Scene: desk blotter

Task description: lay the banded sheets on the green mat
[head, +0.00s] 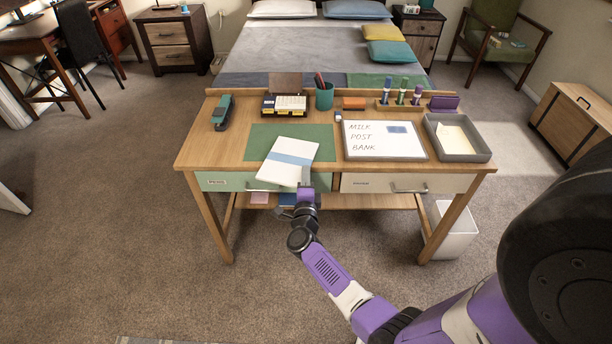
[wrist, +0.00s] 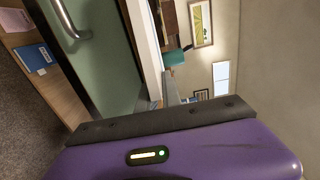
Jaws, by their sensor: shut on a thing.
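The banded sheets (head: 283,172) are a white stack with a pale blue band across the middle. The wrist view does not show the sheets clearly.
A whiteboard (head: 384,146) lies right of the mat, with a grey tray (head: 463,150) beyond it. Drawer handles (head: 410,189) stick out from the desk's front.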

